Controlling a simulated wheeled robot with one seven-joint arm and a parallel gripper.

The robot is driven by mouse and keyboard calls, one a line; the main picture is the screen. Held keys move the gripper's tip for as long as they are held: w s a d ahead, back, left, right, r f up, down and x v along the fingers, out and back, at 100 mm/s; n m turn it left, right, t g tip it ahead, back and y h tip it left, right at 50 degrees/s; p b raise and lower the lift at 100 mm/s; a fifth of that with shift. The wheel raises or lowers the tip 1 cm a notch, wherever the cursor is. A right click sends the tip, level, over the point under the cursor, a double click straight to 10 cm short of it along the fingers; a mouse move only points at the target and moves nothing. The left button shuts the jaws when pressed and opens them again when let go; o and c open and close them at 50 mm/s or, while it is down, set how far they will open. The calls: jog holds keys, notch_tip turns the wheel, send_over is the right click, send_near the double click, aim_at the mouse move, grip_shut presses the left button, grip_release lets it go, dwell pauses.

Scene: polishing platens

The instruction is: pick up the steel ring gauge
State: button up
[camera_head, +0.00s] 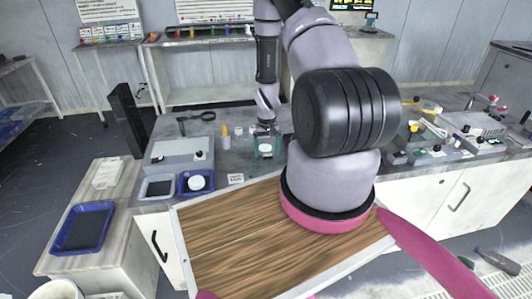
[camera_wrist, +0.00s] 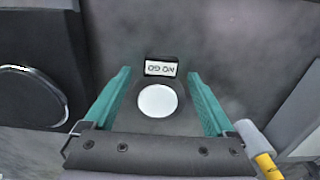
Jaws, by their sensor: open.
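My gripper (camera_wrist: 158,100) is open, with its two teal fingers spread apart and pointing down at the grey bench top. Between the fingers, in the wrist view, lies a pale round piece (camera_wrist: 157,101), the likely steel ring gauge; I cannot make out a hole in it. The fingers stand to either side of it, with a gap on both sides. A small "NO GO" label (camera_wrist: 160,67), seen upside down, stands just beyond it. In the head view my gripper (camera_head: 266,149) is small, over the bench, with the pale piece showing between its fingers.
In the wrist view, a dark machine with a silver-rimmed round part (camera_wrist: 35,97) stands left, and a white-and-yellow bottle (camera_wrist: 257,150) is close by the right finger. In the head view, a blue tray (camera_head: 196,183) and a wooden board (camera_head: 235,235) lie nearer.

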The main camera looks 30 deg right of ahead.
aim_at(267, 153)
jog(key=shift+c, duration=0.3)
grip_shut()
notch_tip(267, 153, up, 12)
dwell(0.7)
